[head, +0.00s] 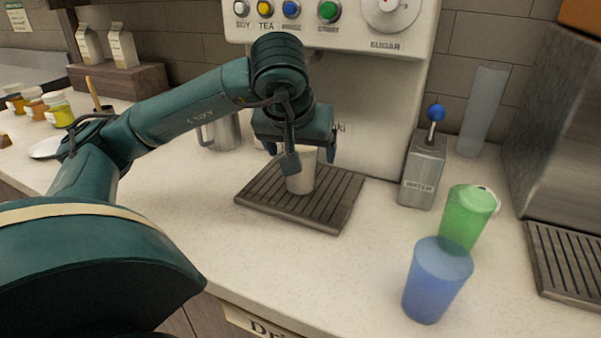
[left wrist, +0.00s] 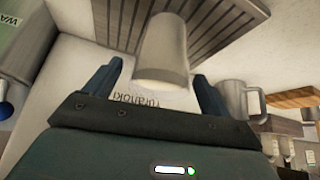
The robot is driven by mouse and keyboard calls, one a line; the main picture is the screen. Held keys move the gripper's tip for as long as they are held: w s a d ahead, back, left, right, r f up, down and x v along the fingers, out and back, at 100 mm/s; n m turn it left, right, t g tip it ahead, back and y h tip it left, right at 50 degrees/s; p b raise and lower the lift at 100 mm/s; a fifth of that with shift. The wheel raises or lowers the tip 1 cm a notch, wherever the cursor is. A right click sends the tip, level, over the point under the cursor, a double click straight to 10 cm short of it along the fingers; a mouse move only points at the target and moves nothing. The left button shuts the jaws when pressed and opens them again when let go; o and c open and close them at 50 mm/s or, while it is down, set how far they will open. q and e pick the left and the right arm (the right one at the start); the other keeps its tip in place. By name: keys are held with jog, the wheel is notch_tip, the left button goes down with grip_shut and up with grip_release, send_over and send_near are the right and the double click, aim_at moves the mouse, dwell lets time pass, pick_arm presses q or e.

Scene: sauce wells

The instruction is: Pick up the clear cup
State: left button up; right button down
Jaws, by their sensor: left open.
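A pale, whitish cup (head: 300,180) stands upright on the slatted drip tray (head: 342,205) under the drink machine. My left gripper (head: 311,158) is open above it in the head view, with one finger in front of its upper part. In the left wrist view, the cup (left wrist: 163,48) lies between and beyond the open fingers of the left gripper (left wrist: 157,74), with a gap on each side. A tall, see-through grey cup or stack of cups (head: 483,110) stands at the back wall. My right gripper is not in view.
A green cup (head: 468,212) and a blue cup (head: 437,282) stand at the front right. A metal box with a blue-knobbed lever (head: 424,170) stands right of the tray. A metal pitcher (head: 223,130) is left behind it. The front counter middle is clear.

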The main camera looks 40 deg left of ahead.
pick_arm(q)
jog(key=shift+x, duration=1.1)
jog(key=c, duration=1.2)
